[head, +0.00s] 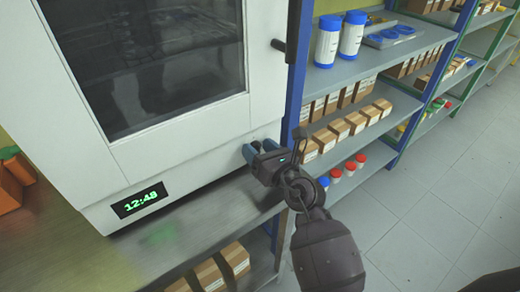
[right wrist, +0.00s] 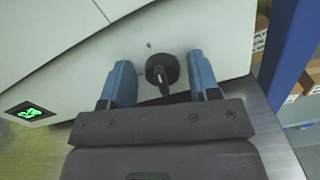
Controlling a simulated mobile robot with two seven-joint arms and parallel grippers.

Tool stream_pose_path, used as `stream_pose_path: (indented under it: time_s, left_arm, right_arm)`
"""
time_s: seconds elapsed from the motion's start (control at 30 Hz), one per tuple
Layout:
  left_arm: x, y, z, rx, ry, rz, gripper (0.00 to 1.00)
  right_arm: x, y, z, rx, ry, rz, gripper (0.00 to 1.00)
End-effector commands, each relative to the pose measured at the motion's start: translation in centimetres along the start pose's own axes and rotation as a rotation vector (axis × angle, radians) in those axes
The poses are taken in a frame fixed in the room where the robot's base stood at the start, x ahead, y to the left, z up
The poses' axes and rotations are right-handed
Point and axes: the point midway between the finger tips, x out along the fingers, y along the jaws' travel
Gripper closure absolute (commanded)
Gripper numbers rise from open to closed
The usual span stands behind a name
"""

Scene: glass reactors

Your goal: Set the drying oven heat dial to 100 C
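The drying oven (head: 170,160) is a white cabinet with a dark glass door, at the left of the head view. Its green display (head: 140,201) reads 12:48. The heat dial (right wrist: 162,70) is a black round knob on the oven's lower front, in the right wrist view. My right gripper (head: 262,148) is at the oven's lower right corner. In the right wrist view its blue fingers (right wrist: 162,82) are open, one on each side of the dial, with gaps between. The dial's scale is not readable. In the head view the gripper hides the dial. My left gripper is not in view.
The oven stands on a metal bench (head: 205,232) with boxes on a shelf below. A blue-framed shelf rack (head: 298,80) with white jars (head: 327,42) and small boxes stands close on the right. Tiled floor (head: 450,190) is free at the right.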

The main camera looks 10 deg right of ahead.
Motion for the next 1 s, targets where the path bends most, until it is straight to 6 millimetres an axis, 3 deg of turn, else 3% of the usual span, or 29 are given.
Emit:
stream_pose_path:
  time_s: [0.43, 1.0]
  left_arm:
    - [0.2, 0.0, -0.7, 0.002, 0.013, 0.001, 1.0]
    - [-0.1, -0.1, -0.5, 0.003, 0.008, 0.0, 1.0]
  right_arm:
    - [-0.9, -0.1, -0.3, 0.0, 0.006, -0.002, 0.38]
    - [-9.5, -0.1, -0.2, -0.001, 0.006, -0.001, 0.38]
